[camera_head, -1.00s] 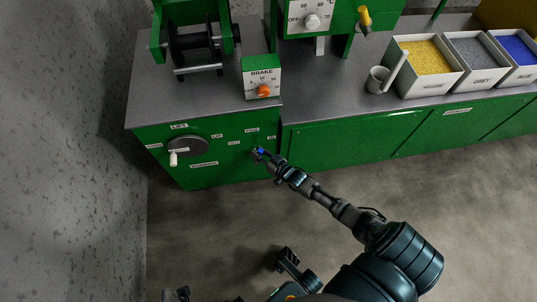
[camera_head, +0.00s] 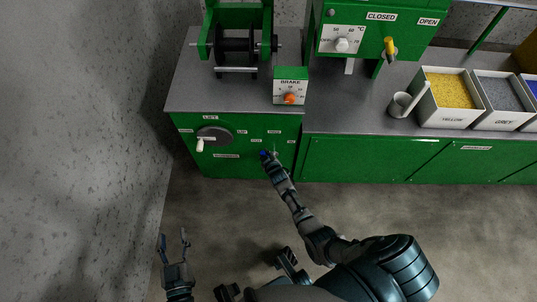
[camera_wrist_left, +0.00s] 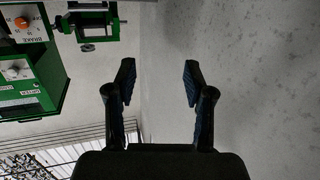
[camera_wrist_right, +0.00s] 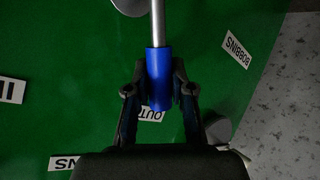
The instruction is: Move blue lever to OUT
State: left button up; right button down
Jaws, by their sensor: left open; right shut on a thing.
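The blue lever (camera_wrist_right: 158,72) is a blue grip on a metal rod, on the front of the green cabinet (camera_head: 240,165). In the right wrist view my right gripper (camera_wrist_right: 160,80) is shut on the blue grip, one finger on each side. An OUT label (camera_wrist_right: 151,114) shows just below the grip, partly covered by it. In the head view my right gripper (camera_head: 267,157) hides most of the lever. My left gripper (camera_head: 174,240) is open and empty, low at the left over the floor; its two spread fingers also show in the left wrist view (camera_wrist_left: 157,85).
A lift crank (camera_head: 214,136) is on the cabinet front, left of the lever. The brake box (camera_head: 291,86) stands on the worktop above. A grey cup (camera_head: 401,104) and bins of yellow (camera_head: 451,90) and grey granules stand to the right. The floor in front is clear.

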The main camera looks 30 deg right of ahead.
pick_arm(q)
jog(key=shift+w+r, duration=0.1)
jog(key=shift+r, duration=0.05)
pick_arm(e)
jog(key=shift+w+a+f, duration=0.2)
jog(key=shift+a, duration=0.15)
pick_arm(q)
jog(key=shift+d+r+t, duration=0.1)
jog(key=shift+r+t, duration=0.1)
jog(key=shift+t, duration=0.1)
pick_arm(e)
jog(key=shift+h, duration=0.3)
jog(key=c, duration=1.4)
grip_release()
jog(key=o, duration=0.4)
jog(key=shift+w+f, duration=0.1)
pick_arm(q)
jog(key=shift+w+f, duration=0.1)
jog(key=shift+w, duration=0.05)
pick_arm(e)
jog(key=shift+s+r, duration=0.35)
jog(key=shift+s, duration=0.25)
jog(key=v, duration=1)
jog(key=shift+s+a+r, duration=0.15)
jog(key=shift+a+r, duration=0.05)
jog(key=shift+r, duration=0.1)
